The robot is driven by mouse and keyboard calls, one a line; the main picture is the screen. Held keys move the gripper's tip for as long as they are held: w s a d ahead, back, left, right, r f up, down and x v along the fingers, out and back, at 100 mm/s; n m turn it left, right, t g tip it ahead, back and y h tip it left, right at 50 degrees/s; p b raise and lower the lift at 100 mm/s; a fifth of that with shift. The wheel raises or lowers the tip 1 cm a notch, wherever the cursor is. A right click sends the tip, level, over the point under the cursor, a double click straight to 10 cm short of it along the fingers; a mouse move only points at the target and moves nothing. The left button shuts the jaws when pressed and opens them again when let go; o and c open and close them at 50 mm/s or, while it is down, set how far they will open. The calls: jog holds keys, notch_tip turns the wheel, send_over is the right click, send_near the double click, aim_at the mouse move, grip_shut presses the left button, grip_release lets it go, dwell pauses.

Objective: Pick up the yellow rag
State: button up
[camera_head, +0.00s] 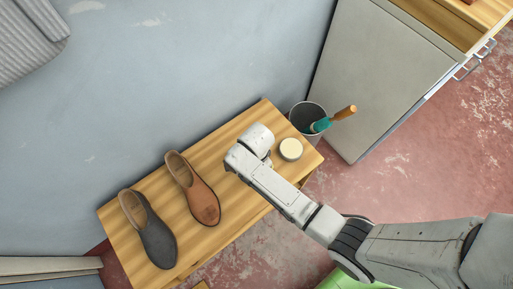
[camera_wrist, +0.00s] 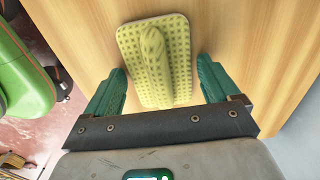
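The yellow rag (camera_wrist: 181,58) is in the wrist view, flat on the wood surface with a raised fold along its middle and a dark dotted pattern. My gripper (camera_wrist: 161,67) is open, its two green fingers apart on the left and right of the rag's near part. A gap shows on each side between finger and rag; I cannot tell the height of the fingers above the wood. In the head view the rag and my fingers are hidden, and my wrist is over the wooden bench (camera_head: 233,142).
A brown shoe (camera_head: 194,190) and a dark grey shoe (camera_head: 148,229) are on the bench's left part. A round cream tin (camera_head: 290,149) is right of my wrist. A grey bucket (camera_head: 307,113) with a wooden-handled brush (camera_head: 339,115) is beyond the right end, near a grey cabinet (camera_head: 376,72).

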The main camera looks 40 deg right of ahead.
jog(key=c, duration=0.9)
jog(key=shift+r, duration=0.15)
jog(key=shift+r, duration=0.6)
jog(key=s+r+p, duration=0.4)
jog(key=s+r, duration=0.7)
jog(key=s, duration=0.3)
jog(key=shift+r+p, duration=0.3)
jog(key=shift+p, duration=0.1)
